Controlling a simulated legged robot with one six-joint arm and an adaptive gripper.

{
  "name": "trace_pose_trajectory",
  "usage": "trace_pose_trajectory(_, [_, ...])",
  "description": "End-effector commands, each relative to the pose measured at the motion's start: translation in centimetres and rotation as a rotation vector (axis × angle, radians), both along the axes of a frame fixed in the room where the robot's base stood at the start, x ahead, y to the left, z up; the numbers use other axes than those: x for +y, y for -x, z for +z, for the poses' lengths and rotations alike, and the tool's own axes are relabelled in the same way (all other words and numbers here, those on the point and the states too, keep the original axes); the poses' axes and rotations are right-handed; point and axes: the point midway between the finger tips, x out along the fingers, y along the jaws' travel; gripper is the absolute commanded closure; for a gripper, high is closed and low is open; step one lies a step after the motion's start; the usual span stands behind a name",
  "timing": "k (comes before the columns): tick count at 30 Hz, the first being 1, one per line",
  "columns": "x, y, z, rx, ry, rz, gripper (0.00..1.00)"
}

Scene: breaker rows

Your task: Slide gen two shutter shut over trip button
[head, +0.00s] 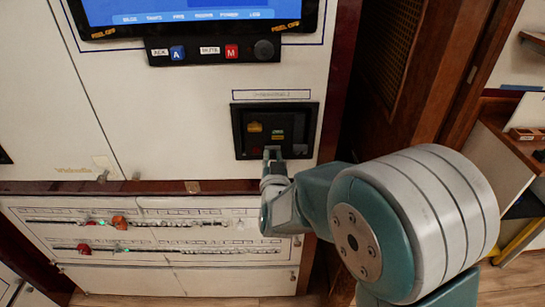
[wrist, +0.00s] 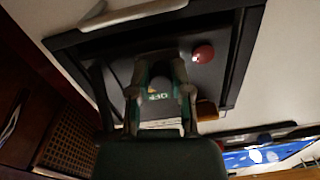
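A black-framed recess (head: 236,140) is set in the white panel, with a dark inside. In the wrist view a red round button (wrist: 203,53) shows uncovered at its upper right. Contact is not clear. A yellow label (head: 253,127) shows inside the recess.
A screen (head: 190,10) with a button strip (head: 213,50) below it is at the upper left. A lower panel with rows of breakers (head: 150,235) lies below a dark red ledge (head: 150,187). Wooden cabinetry (head: 440,70) stands close on the right.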

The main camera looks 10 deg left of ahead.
Motion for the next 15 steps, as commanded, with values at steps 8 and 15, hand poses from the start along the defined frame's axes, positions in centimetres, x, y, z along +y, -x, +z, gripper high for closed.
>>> trace_pose_trajectory(8, [1.6,0.3,0.1,-0.003,-0.001,0.003,1.0])
trace_pose_trajectory(15, [4.6,1.0,0.1,-0.003,-0.001,0.002,1.0])
